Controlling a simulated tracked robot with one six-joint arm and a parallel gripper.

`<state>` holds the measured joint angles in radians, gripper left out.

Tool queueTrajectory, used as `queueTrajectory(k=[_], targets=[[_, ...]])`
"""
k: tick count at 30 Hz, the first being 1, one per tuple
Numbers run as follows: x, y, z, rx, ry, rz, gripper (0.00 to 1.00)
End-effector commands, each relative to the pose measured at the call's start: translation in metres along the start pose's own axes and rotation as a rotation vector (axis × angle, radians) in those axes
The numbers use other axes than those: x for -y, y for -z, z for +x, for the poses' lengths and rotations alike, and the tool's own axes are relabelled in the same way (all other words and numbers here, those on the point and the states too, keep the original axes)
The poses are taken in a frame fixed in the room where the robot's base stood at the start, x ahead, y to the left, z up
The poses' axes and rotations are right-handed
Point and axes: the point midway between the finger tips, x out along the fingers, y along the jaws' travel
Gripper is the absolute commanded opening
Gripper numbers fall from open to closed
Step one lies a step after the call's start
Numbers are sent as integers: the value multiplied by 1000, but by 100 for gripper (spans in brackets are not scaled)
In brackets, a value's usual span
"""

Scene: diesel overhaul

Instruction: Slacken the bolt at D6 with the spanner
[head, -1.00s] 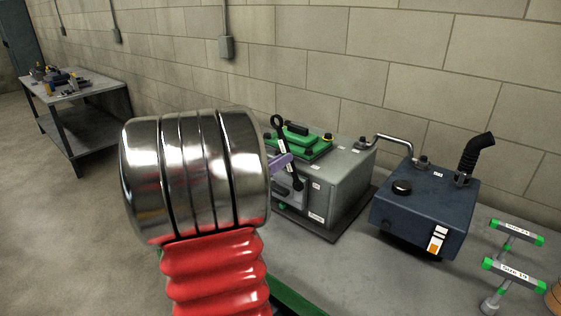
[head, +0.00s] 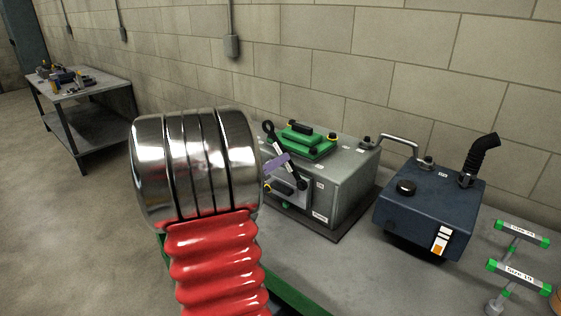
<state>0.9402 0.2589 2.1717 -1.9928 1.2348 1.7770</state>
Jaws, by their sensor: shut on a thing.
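A black spanner (head: 285,153) slants from a ring end at upper left to a lower end at the near upper corner of the grey engine block (head: 350,177). My gripper (head: 279,163), with a purple finger showing, is shut on the spanner's shank. My red and chrome arm hides the rest of the gripper. The spanner's lower end overlaps a small front plate on the block. I cannot tell whether it sits on a bolt there. No D6 label is readable, and the bolt itself is hidden or too small to see.
A green cover (head: 303,140) tops the block. A dark blue tank (head: 425,213) with a pipe and black hose stands to its right. Green-ended stands (head: 520,275) are at far right. A side table (head: 95,90) with parts stands at the far left.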

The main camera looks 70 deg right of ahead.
Motion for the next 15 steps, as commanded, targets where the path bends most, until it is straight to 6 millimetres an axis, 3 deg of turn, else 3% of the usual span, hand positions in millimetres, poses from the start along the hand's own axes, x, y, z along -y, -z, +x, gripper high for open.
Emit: queueTrajectory(k=[15], targets=[[28,-4,0,-1,-1,-296,0]])
